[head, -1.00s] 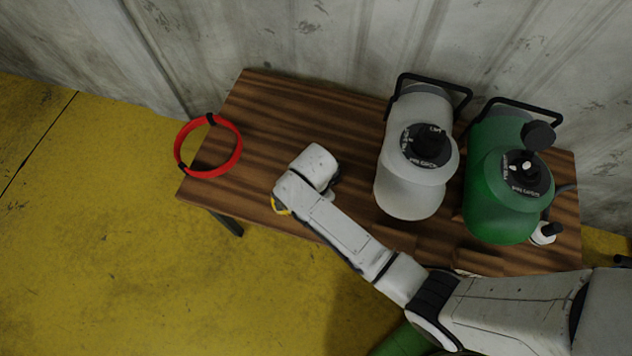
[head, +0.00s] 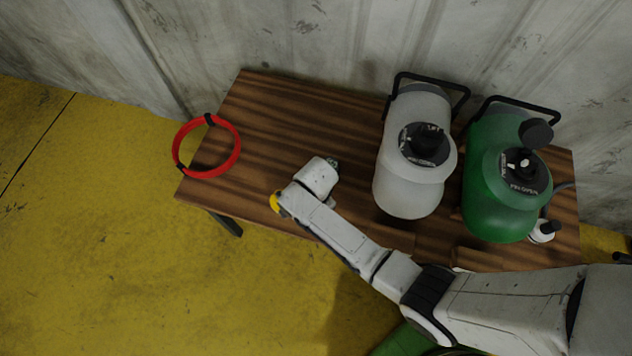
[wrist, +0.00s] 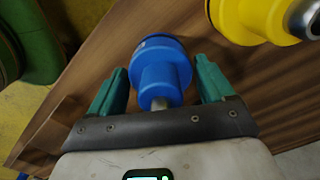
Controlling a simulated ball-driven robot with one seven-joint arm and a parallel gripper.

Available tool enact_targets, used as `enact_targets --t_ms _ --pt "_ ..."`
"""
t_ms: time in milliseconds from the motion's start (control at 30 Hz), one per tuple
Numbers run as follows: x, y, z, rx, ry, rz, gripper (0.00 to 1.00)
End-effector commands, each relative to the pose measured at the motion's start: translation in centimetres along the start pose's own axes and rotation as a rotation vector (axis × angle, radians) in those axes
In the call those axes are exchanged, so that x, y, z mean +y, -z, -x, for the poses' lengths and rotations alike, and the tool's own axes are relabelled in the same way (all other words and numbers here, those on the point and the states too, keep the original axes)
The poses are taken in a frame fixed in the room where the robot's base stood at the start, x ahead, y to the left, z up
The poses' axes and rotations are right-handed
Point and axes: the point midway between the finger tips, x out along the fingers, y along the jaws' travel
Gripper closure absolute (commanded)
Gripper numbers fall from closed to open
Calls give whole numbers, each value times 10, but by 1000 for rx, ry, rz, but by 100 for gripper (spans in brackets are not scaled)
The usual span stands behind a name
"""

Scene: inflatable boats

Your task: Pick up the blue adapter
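The blue adapter (wrist: 160,72) is in the wrist view, a stepped round piece with a wide flange and a metal stub at its near end. My gripper (wrist: 162,68) is open, with one green finger on each side of the adapter. Small gaps show between the fingers and the adapter. In the head view only a bit of my gripper (head: 333,164) shows past my white wrist, over the wooden table (head: 270,110). The blue adapter is hidden there.
A yellow adapter (wrist: 250,14) lies close to the right finger. A red ring (head: 236,157) overhangs the table's left end. A white pump bottle (head: 405,190) and a green one (head: 490,215) stand at the right. The table's back left is clear.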

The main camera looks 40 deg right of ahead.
Motion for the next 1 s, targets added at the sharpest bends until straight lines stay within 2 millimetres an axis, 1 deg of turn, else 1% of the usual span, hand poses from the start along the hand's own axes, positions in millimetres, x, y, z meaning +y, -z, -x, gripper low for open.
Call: enact_targets --t_ms 33,400,433,767,867,967,1000 --pt "0 0 0 0 0 0 24" --pt "0 0 0 0 0 0 59" --pt "0 0 0 0 0 0 60" --pt "0 0 4 0 1 0 61" --pt "0 0 11 0 1 0 61" --pt "-1 0 24 0 3 0 61" --pt "-1 0 31 0 3 0 61"
